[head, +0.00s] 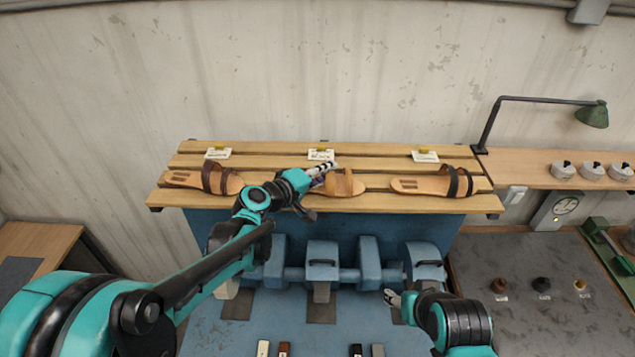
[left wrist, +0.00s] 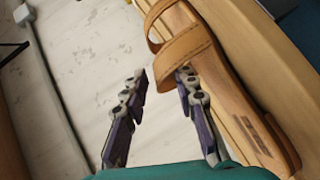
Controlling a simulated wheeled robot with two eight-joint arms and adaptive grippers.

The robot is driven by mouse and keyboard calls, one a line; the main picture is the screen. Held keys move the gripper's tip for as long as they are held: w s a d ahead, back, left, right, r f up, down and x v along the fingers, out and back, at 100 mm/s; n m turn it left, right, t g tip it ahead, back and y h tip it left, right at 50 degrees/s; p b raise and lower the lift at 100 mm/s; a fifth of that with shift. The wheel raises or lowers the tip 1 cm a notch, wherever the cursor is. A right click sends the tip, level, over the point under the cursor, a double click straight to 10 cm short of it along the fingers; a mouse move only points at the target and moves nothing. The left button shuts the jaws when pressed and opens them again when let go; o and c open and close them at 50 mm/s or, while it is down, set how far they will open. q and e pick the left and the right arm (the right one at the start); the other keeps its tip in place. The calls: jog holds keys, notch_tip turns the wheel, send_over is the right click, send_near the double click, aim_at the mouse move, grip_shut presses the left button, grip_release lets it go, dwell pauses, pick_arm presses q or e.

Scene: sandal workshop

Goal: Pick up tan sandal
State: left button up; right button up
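The tan sandal (head: 345,185) lies in the middle of the slatted wooden shelf, with tan straps over a light sole. It also shows in the left wrist view (left wrist: 188,45), on the right side. My left gripper (head: 324,172) is at the sandal's left part and hides some of it. My right gripper (head: 391,297) is low, in front of the blue bench, well away from the sandals.
A sandal with dark brown straps (head: 205,181) lies on the left of the slatted shelf (head: 250,205), and another (head: 433,185) on the right. Small cards (head: 320,155) stand behind them. A green lamp (head: 591,115) and round pots (head: 563,169) are at the right.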

pick_arm(q)
jog(key=x, duration=0.4)
jog(key=shift+w+r+p, duration=0.15)
jog(key=shift+r+p, duration=0.15)
jog(key=shift+p, duration=0.05)
jog(key=shift+w+d+f, duration=0.2)
jog(key=shift+w+d, duration=0.15)
jog(key=shift+s+a, duration=0.1)
jog(key=shift+s, duration=0.05)
jog(key=shift+c, duration=0.2)
grip_shut()
jog(key=shift+r, duration=0.2)
jog(key=shift+r, duration=0.25)
jog(key=r, duration=0.1)
jog(key=d+r+b, duration=0.1)
jog(key=r, duration=0.1)
jog(key=shift+r, duration=0.35)
jog(key=s+d+r+b, duration=0.1)
jog(key=d+r, duration=0.5)
jog(key=d, duration=0.4)
jog(key=shift+s+d+r, duration=0.2)
jog(key=shift+d+r, duration=0.1)
